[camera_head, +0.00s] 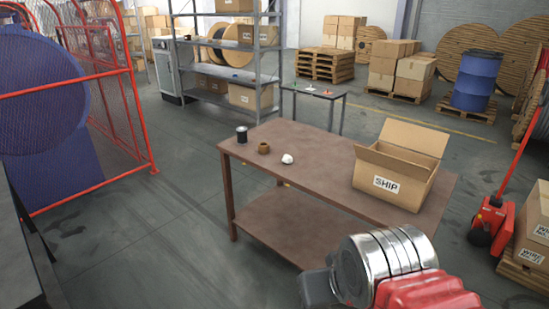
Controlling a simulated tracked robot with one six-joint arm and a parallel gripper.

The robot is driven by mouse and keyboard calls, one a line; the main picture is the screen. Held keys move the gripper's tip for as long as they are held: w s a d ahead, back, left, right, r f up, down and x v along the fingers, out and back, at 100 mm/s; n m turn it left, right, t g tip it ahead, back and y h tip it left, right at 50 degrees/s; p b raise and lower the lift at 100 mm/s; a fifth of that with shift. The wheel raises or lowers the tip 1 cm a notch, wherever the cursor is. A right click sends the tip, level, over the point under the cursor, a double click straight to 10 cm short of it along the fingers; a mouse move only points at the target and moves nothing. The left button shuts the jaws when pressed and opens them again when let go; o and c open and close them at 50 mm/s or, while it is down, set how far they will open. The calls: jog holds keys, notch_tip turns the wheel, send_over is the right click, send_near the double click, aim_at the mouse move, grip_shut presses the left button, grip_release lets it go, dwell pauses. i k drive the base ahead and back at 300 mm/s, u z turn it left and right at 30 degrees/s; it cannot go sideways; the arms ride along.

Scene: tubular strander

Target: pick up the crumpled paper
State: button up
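A small white crumpled paper (287,159) lies on the brown table (310,170), left of its middle. It is right of a small brown ring-like object (264,148) and a dark spool (242,134). An open cardboard box marked SHIP (390,188) stands on the table's right part. My arm, with silver and red links, shows at the bottom right, in front of the table and apart from the paper. A dark grey part shows at the arm's left end, but no fingertips can be made out, so I cannot tell the gripper's state.
A red mesh fence (140,110) stands at the left. Metal shelving (225,70) and a small side table (313,92) stand behind the table. A red pallet jack (492,220) and boxes are at the right. The floor left of the table is clear.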

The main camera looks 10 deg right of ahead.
aim_at(287, 159)
jog(key=u, duration=0.45)
jog(key=i, duration=0.7)
jog(key=u, duration=0.6)
jog(key=i, duration=1.45)
jog(key=z, duration=0.6)
jog(key=i, duration=0.55)
jog(key=z, duration=0.75)
jog(key=i, duration=0.45)
jog(key=z, duration=0.25)
